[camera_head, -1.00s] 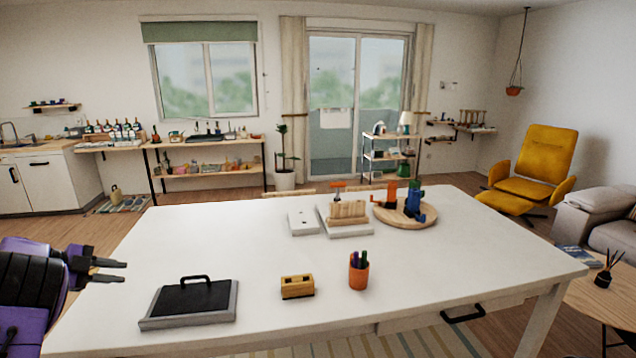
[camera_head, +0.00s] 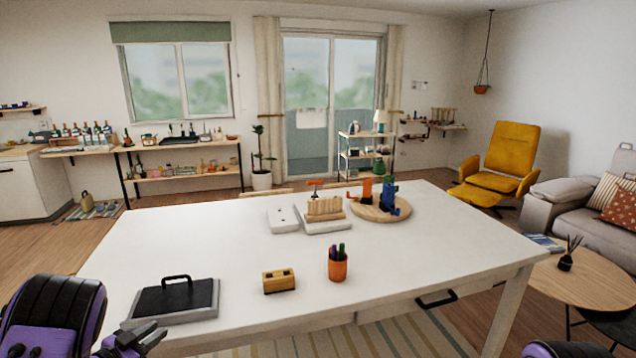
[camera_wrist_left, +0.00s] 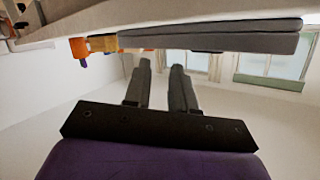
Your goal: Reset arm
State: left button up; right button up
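My left gripper (camera_head: 146,338) is at the lower left of the head view, close to the white table's (camera_head: 410,262) near left edge and just below the grey-and-black case (camera_head: 176,300) in the picture. Its dark fingers are partly cut off by the arm. In the left wrist view, the left gripper (camera_wrist_left: 161,66) shows two fingers apart with nothing between them. That view is upside down, with the case (camera_wrist_left: 215,38) above the fingertips. Only a dark and purple piece of my right arm shows at the bottom right of the head view; its gripper is out of frame.
A yellow block (camera_head: 279,281) and an orange pen cup (camera_head: 338,266) stand near the table's front. A wooden rack (camera_head: 324,208) and a round wooden tray (camera_head: 398,213) are farther back. The table's right part is clear. A round coffee table (camera_head: 560,276) stands at right.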

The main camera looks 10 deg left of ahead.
pick_arm(q)
jog(key=s+d+f+n+g+y, duration=0.1)
jog(key=s+d+f+n+y, duration=0.15)
jog(key=s+d+f, duration=0.2)
jog(key=s+d+f+n+g+y, duration=0.1)
jog(key=s+d+f+n, duration=0.25)
jog(key=f, duration=0.25)
jog(key=s+d+f+n+g+y, duration=0.1)
jog(key=s+d+f+n+g, duration=0.15)
jog(key=s, duration=0.65)
jog(key=s+d+f+n+g+y, duration=0.1)
jog(key=s+d+f+n+g, duration=0.2)
jog(key=s, duration=0.6)
jog(key=s+d+f+n+g+y, duration=0.1)
jog(key=s+d+f+g, duration=0.25)
jog(key=s, duration=0.55)
notch_tip(320, 180, down, 9)
jog(key=b, duration=1)
jog(key=shift+s+d, duration=0.25)
jog(key=shift+d, duration=0.1)
